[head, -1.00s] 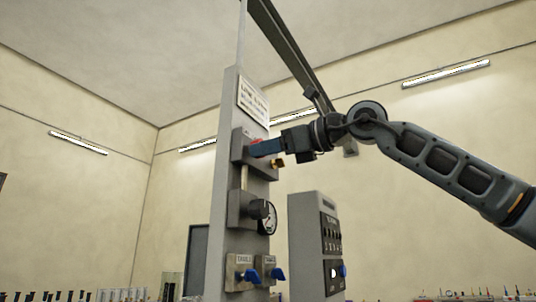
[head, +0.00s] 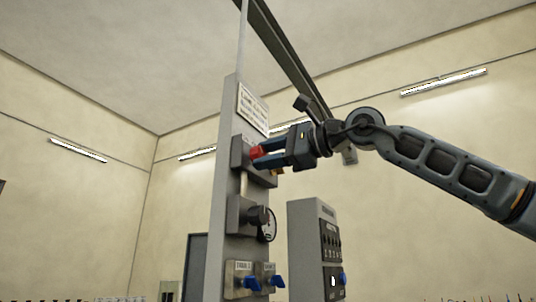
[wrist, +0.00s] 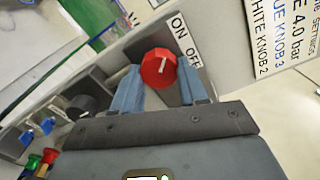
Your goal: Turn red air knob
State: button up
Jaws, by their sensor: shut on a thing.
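The red air knob (head: 257,152) sits on a grey box high on the upright grey panel. In the wrist view the red knob (wrist: 158,67) is round with a pale pointer line, beside a white ON/OFF label (wrist: 185,42). My gripper (head: 262,156) reaches in from the right. In the wrist view my gripper's (wrist: 156,80) two blue fingers stand on either side of the knob, shut on it. Part of the knob's sides is hidden by the fingers.
Below the knob are a black regulator knob with a gauge (head: 269,224) and two blue valve handles (head: 252,283) on the panel (head: 229,130). A grey control box (head: 304,250) stands to the right. A sign (head: 253,108) is above the knob.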

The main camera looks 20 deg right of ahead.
jog(key=shift+n, duration=0.3)
jog(key=o, duration=1.1)
jog(key=shift+c, duration=0.2)
jog(key=b+v, duration=0.1)
jog(key=v, duration=0.6)
jog(key=shift+s+d+b, duration=0.2)
jog(key=shift+s+b, duration=0.1)
